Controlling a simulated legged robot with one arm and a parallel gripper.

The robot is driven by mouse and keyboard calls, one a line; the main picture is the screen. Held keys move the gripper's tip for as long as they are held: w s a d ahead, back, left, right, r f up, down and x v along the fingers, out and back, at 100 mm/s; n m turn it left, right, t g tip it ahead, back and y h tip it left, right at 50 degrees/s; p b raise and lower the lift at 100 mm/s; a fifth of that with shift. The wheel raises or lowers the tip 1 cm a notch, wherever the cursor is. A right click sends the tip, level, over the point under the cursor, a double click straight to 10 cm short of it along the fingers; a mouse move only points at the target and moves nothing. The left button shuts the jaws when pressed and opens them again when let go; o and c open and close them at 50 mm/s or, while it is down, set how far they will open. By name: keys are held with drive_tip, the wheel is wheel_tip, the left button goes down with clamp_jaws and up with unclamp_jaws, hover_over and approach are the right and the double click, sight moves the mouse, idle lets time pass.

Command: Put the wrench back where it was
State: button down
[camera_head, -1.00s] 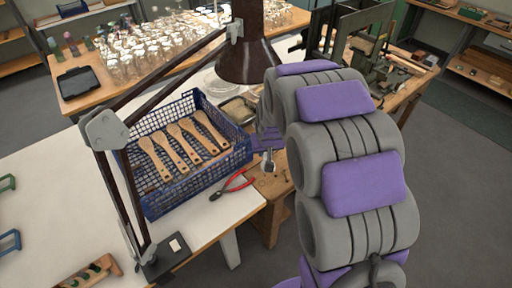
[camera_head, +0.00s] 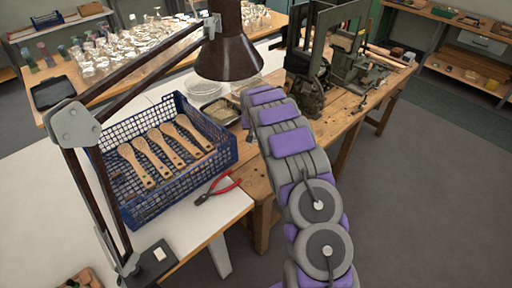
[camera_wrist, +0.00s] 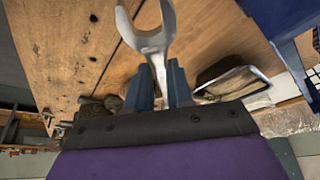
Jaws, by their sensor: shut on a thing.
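A silver open-ended wrench (camera_wrist: 150,38) is held between the dark blue fingers of my gripper (camera_wrist: 158,84) in the wrist view. Its forked jaw points away from the gripper, over a brown wooden bench top (camera_wrist: 60,45). I cannot tell whether the wrench touches the wood. The gripper and wrench are mostly hidden there behind the arm.
A lamp (camera_head: 228,50) hangs nearby. A metal tray (camera_wrist: 235,82) lies near the gripper.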

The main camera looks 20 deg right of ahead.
sight(256, 139)
drive_tip(key=f, duration=0.2)
drive_tip(key=f+b, duration=0.1)
drive_tip(key=f, duration=0.2)
drive_tip(key=d+f, duration=0.1)
drive_tip(key=f, duration=0.1)
drive_tip(key=shift+f+b, duration=0.25)
drive_tip(key=shift+b, duration=0.1)
drive_tip(key=shift+w+a+f+b, duration=0.15)
drive_tip(key=shift+f+b, duration=0.1)
drive_tip(key=shift+f, duration=0.55)
drive_tip(key=shift+s+a+f+b, duration=0.1)
drive_tip(key=shift+f+b, duration=0.1)
drive_tip(key=shift+f, duration=0.55)
drive_tip(key=shift+r, duration=0.1)
drive_tip(key=c, duration=1)
unclamp_jaws()
drive_tip(key=p+v, duration=0.2)
drive_tip(key=v, duration=0.9)
drive_tip(key=shift+d+r+p, duration=0.1)
drive_tip(key=shift+p, duration=0.25)
drive_tip(key=shift+r, duration=0.4)
